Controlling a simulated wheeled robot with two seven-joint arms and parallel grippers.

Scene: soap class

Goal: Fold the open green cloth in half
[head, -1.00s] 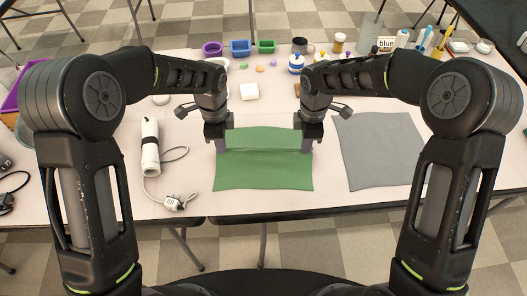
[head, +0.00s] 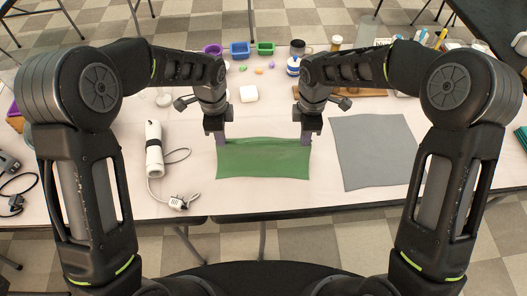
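The green cloth (head: 263,161) lies on the table between and in front of my two grippers. It shows as a short, wide strip, with an uneven, doubled-looking upper edge along its far side. My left gripper (head: 221,140) points down at the cloth's far left corner and appears shut on its edge. My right gripper (head: 306,138) does the same at the far right corner. The fingertips are small and partly merge with the cloth, so the exact grip is hard to see.
A grey cloth (head: 375,150) lies flat to the right. A white block (head: 249,94), a blue bin (head: 239,49) and a wooden board (head: 360,92) are farther back. The table's front edge is close to the green cloth.

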